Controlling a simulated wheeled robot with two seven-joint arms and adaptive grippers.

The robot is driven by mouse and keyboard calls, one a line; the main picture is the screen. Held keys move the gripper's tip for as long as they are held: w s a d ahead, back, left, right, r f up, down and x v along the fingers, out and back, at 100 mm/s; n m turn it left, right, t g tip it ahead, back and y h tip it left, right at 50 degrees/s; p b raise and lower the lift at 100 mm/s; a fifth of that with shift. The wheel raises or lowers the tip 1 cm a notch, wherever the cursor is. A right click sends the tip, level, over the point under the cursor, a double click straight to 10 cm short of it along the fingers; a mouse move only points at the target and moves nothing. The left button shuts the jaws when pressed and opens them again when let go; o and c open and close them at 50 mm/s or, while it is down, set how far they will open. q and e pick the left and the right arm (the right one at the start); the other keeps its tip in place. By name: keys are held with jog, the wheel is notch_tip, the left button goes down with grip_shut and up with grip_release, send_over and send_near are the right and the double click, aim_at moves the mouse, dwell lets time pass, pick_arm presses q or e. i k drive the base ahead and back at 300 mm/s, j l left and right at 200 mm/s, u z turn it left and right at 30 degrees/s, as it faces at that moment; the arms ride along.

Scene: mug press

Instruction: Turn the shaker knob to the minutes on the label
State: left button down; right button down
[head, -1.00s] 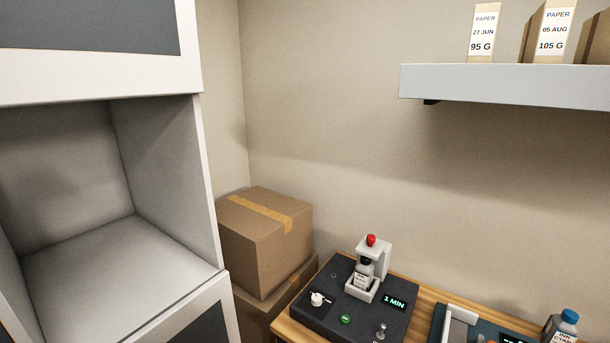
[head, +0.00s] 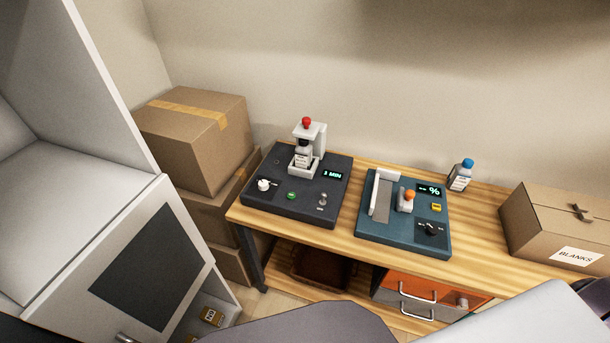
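The shaker (head: 300,208) is a dark box at the left end of the wooden bench. Its white knob (head: 264,184) sits at the front left of its top, beside a green button (head: 291,195) and a small metal switch (head: 322,200). Its display (head: 335,175) reads 1 MIN. A small dark bottle with a white label (head: 303,158) stands in the shaker's white holder (head: 318,140), under a red-topped clamp. The label's text is too small to read. Neither gripper shows.
A teal device (head: 404,235) with a % display stands right of the shaker. A blue-capped bottle (head: 460,178) and a BLANKS box (head: 560,225) are further right. Stacked cartons (head: 195,150) and a white cabinet (head: 150,240) are at left. Drawers (head: 425,290) are below.

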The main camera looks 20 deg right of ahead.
aim_at(263, 184)
jog(key=l+z, duration=0.2)
jog(key=l, duration=0.55)
jog(key=i+l+z, duration=0.2)
jog(key=l, duration=0.55)
jog(key=k, duration=0.1)
